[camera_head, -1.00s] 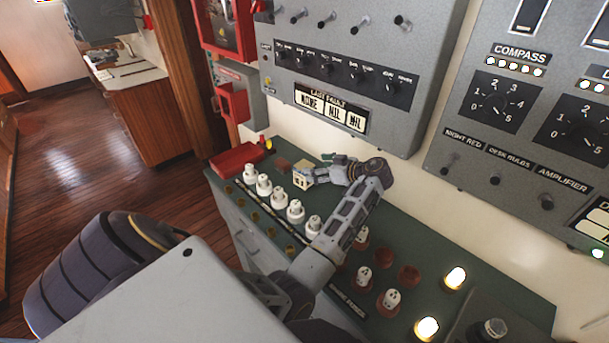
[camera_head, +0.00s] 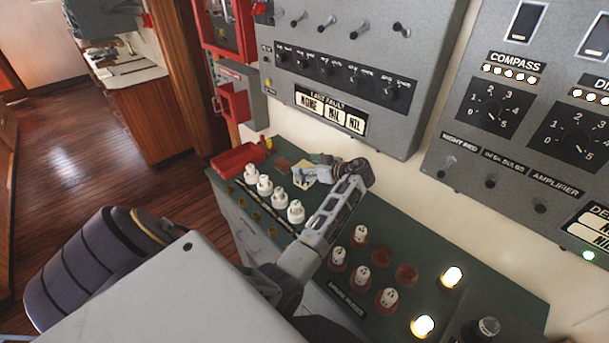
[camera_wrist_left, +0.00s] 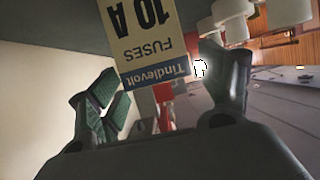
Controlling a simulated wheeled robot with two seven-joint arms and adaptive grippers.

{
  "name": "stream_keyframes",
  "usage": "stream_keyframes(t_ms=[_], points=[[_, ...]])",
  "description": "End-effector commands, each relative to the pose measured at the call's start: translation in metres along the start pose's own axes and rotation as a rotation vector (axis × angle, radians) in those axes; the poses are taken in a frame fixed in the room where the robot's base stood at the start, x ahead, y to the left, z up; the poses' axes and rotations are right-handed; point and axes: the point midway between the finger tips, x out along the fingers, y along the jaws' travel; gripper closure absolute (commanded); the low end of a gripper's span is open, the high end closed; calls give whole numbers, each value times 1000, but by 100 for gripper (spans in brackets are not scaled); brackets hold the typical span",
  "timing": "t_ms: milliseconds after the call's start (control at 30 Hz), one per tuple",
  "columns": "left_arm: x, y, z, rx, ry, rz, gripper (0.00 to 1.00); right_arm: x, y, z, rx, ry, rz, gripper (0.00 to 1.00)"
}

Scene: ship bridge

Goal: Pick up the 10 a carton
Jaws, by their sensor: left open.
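The 10 A carton (camera_wrist_left: 148,38), cream with a blue band and the words "FUSES" and "Tindlevolt", appears upside down in the left wrist view. In the head view the carton (camera_head: 299,172) stands on the dark green counter top, partly hidden by my gripper. My left gripper (camera_head: 318,169) reaches to it from the right. In the left wrist view the gripper (camera_wrist_left: 168,88) is open, with the carton between its spread fingers; I cannot tell whether either finger touches it. My right gripper is not in view.
White fuses (camera_head: 265,185) stand in a row left of my arm. More fuses in brown bases (camera_head: 361,277) and lit lamps (camera_head: 452,277) are to the right. A red tray (camera_head: 238,159) lies at the far left end. A grey wall panel (camera_head: 345,75) hangs above the counter.

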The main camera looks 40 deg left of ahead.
Motion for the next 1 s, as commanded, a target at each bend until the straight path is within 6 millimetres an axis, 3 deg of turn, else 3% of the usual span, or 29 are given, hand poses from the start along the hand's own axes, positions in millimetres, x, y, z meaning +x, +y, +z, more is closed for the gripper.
stream_keyframes(t_ms=[167, 633, 1000], points=[[0, 0, 0, 0, 0, 0, 21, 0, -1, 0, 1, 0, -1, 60], [0, 0, 0, 0, 0, 0, 81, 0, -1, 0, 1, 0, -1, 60], [-1, 0, -2, -2, 1, 1, 81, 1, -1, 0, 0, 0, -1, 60]])
